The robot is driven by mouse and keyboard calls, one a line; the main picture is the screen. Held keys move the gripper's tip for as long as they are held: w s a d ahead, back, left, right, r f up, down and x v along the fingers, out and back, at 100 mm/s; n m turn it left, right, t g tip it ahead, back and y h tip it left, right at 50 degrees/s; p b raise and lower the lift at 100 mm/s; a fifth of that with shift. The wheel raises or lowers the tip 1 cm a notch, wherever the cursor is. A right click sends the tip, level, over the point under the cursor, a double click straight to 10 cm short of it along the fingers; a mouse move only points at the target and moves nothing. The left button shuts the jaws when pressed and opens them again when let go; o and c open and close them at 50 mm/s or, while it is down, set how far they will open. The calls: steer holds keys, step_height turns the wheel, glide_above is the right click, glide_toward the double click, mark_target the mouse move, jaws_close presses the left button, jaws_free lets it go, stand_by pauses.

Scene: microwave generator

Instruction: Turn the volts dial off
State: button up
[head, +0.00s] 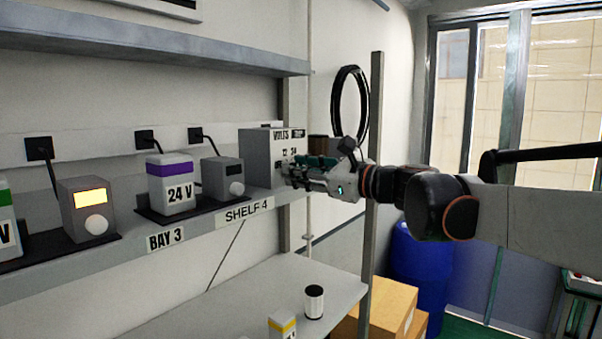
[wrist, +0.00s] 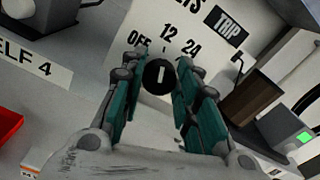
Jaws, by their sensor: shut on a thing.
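The volts dial (wrist: 160,75) is a round black knob with a white line on a pale panel in the wrist view. The marks OFF (wrist: 138,38), 12 (wrist: 167,32) and 24 (wrist: 190,48) arc above it. The white line stands nearly upright in the picture, roughly toward 12. My gripper (wrist: 160,80) has its teal fingers on either side of the dial and is shut on it. In the head view the grey volts box (head: 257,153) stands on the shelf, and my gripper (head: 291,170) is at its front, hiding the dial.
A TRIP label (wrist: 224,25) is on the panel beside the marks. Left of the box on the shelf (head: 205,243) stand a small grey unit (head: 222,178) and a purple-topped 24 V unit (head: 175,186). A metal post (head: 372,120) rises behind my wrist.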

steer(key=o, duration=1.1)
steer(key=shift+c, duration=0.2)
steer(key=v, duration=0.7)
steer(key=shift+s+d, duration=0.2)
